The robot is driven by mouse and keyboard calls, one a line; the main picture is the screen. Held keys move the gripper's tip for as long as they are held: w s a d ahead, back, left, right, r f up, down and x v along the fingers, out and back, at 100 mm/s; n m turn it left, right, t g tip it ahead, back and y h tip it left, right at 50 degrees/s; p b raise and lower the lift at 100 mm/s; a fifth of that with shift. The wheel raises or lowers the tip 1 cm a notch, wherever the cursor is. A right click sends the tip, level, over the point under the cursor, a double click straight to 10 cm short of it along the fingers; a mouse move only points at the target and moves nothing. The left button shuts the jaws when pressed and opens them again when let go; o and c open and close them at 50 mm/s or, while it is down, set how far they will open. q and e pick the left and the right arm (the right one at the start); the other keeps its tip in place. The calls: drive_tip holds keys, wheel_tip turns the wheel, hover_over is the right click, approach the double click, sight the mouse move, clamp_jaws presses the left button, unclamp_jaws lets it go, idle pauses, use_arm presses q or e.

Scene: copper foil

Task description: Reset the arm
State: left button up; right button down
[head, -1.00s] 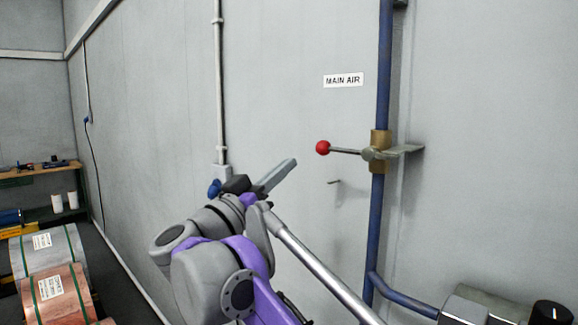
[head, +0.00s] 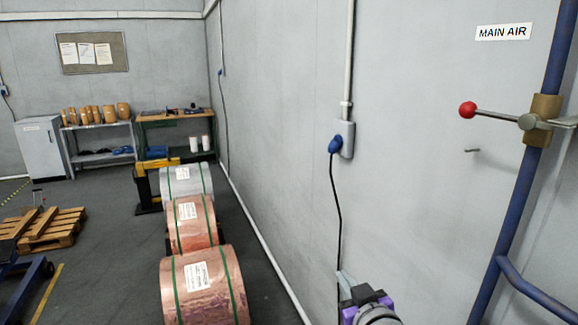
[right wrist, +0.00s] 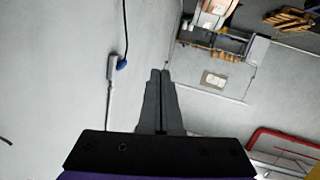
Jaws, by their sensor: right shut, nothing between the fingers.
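My right gripper (head: 346,284) shows at the bottom of the head view, low in front of the grey wall, with part of its purple and grey wrist. In the right wrist view its two grey fingers (right wrist: 160,76) lie together, shut with nothing between them. The rest of the right arm is out of the head view. My left gripper is not in view.
A red-knobbed lever valve (head: 468,110) sits on a blue pipe (head: 520,210) at the right, below a MAIN AIR sign (head: 503,32). Several strapped coils (head: 205,285) stand along the wall. A pallet (head: 45,228) lies at the left; dark floor (head: 110,265) is open between.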

drive_tip(key=s+d+f+m+g, duration=0.1)
drive_tip(key=s+d+f+g, duration=0.1)
drive_tip(key=s+f, duration=0.5)
drive_tip(key=s+d+f+m+g+h, duration=0.1)
drive_tip(key=s+d+f+g, duration=0.1)
drive_tip(key=s+f+g, duration=0.2)
drive_tip(key=s+d+f+m+g+h, duration=0.1)
drive_tip(key=s+d+f+g, duration=0.1)
drive_tip(key=s+f, duration=0.9)
wheel_tip(320, 180, down, 4)
drive_tip(key=shift+d+f+m+g, duration=0.3)
drive_tip(key=shift+d+g, duration=0.1)
drive_tip(key=shift+g, duration=0.5)
drive_tip(key=shift+d, duration=0.1)
